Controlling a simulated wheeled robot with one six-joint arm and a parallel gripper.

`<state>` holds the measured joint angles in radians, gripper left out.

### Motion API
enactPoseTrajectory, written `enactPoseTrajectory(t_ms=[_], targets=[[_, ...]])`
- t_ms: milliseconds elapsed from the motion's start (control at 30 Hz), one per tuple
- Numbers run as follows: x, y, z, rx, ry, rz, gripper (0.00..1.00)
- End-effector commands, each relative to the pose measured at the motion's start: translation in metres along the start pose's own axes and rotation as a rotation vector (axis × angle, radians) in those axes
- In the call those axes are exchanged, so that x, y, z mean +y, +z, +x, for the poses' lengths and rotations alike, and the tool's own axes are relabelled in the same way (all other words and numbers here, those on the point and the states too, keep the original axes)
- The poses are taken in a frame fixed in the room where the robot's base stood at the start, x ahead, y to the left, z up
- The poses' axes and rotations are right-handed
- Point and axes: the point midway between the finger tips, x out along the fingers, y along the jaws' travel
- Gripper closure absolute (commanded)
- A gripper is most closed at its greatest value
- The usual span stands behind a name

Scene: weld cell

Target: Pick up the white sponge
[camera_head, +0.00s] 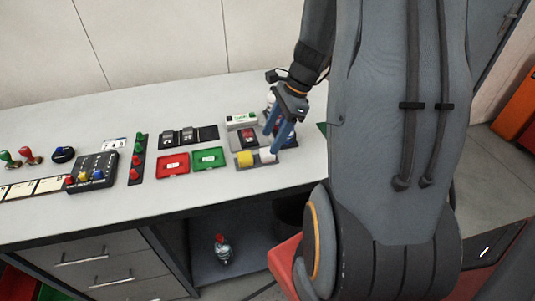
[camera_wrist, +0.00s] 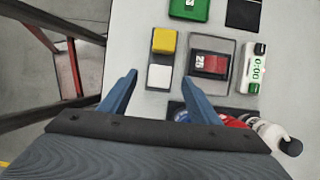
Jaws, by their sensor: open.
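The white sponge (camera_wrist: 160,76) sits beside a yellow sponge (camera_wrist: 164,41) in a narrow grey tray (camera_wrist: 162,59) on the bench. In the head view the white sponge (camera_head: 267,156) is at the right end of that tray, right of the yellow sponge (camera_head: 245,159), and partly hidden by a blue finger. My gripper (camera_head: 271,142) points down over the tray. In the wrist view my gripper (camera_wrist: 159,77) is open, with one blue finger on each side of the white sponge. I cannot tell how far above it the fingertips are.
Next to the tray are a red block in a dark holder (camera_wrist: 211,64) and a white timer (camera_wrist: 252,68). A red tray (camera_head: 172,164) and a green tray (camera_head: 208,158) lie to the left. Bare bench top (camera_head: 160,206) shows along the front.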

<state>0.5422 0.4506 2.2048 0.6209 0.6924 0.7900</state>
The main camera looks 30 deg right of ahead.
Motion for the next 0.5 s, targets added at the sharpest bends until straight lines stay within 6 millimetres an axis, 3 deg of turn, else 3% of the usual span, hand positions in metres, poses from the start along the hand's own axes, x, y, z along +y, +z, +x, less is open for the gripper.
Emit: enactPoseTrajectory(t_ms=[500], targets=[[-0.001,-0.007,0.05,0.001,0.003,-0.003,0.44]])
